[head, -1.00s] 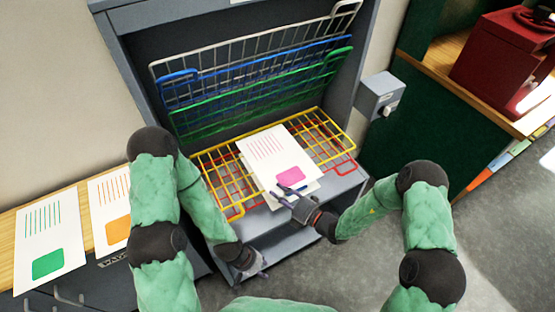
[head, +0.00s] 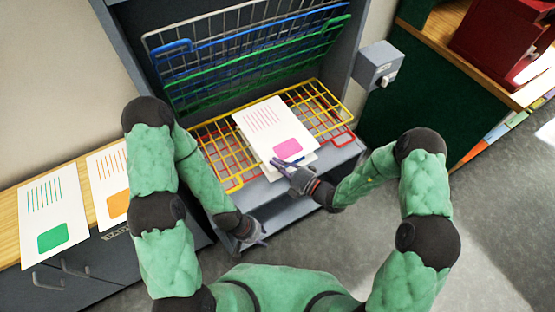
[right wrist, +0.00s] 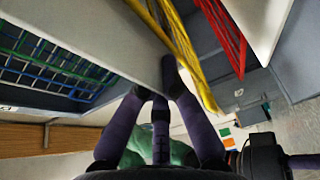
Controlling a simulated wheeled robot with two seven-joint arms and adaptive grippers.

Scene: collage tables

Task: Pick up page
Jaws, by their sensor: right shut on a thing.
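A white page with pink lines and a pink square (head: 263,127) lies over the wire trays in the grey cabinet. Edges of more paper show beneath its front end. My right gripper (head: 280,168) is at the page's front edge and is shut on it. In the right wrist view, the purple fingertips (right wrist: 166,88) meet at the edge of a pale sheet (right wrist: 115,38). My left gripper (head: 262,236) is lower and to the left, in front of the cabinet, apart from the page. Its finger gap is too small to judge.
The yellow tray (head: 325,107) and red tray (head: 340,139) are under the page. Green, blue and white wire racks (head: 262,63) stand tilted up behind. Two more pages, with a green square (head: 53,212) and an orange square (head: 107,180), lie on the left counter.

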